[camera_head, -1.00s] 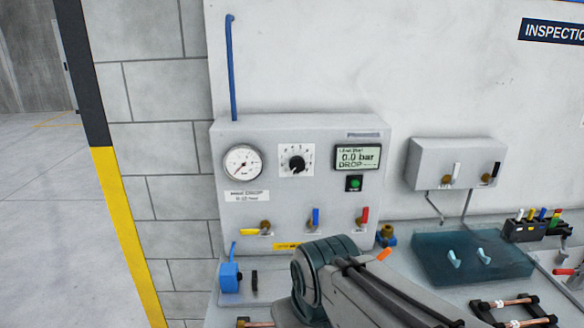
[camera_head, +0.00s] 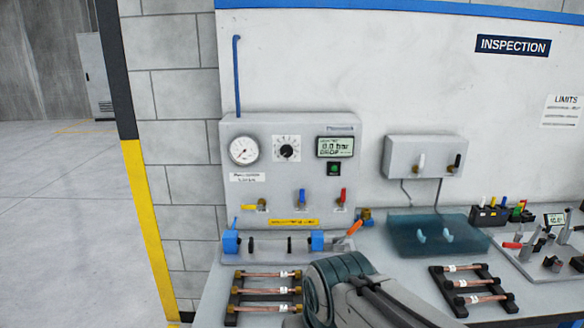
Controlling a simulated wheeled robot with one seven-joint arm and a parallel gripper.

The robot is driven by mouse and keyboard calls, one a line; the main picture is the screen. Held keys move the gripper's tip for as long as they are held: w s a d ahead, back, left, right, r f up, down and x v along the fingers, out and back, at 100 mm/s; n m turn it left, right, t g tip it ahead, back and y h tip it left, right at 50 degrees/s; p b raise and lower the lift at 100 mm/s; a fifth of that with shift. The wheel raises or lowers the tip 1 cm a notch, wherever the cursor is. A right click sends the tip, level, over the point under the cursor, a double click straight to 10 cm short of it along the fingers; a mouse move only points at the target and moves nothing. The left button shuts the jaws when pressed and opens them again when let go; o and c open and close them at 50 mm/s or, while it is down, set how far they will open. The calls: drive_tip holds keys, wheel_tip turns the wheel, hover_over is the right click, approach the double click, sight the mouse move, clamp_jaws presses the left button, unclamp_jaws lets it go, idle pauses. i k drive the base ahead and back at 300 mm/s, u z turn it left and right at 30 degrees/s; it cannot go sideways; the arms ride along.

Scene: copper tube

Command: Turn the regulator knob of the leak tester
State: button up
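The leak tester (camera_head: 305,165) is a grey panel against the white wall, left of the middle in the head view. Its regulator knob (camera_head: 287,150) is a small black knob on a white square dial plate, between the round gauge (camera_head: 244,150) and the display (camera_head: 335,147), which reads 0.0 bar. Below are yellow, blue (camera_head: 302,196) and red valve levers. My arm rises from the bottom of the picture in front of the bench, below and right of the knob. My gripper itself does not show.
A rack of copper tubes (camera_head: 264,291) lies on the bench left of my arm, another (camera_head: 471,289) to the right. A blue-ended fixture (camera_head: 275,243) stands below the panel. A teal tray (camera_head: 433,235) and small valve box (camera_head: 424,157) are at the right. The front of the panel is clear.

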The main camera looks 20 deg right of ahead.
sight(286, 151)
drive_tip(key=u, duration=0.05)
drive_tip(key=k, duration=0.25)
drive_tip(key=u, duration=1)
drive_tip(key=i, duration=0.8)
drive_tip(key=z, duration=1.95)
drive_tip(key=i, duration=0.5)
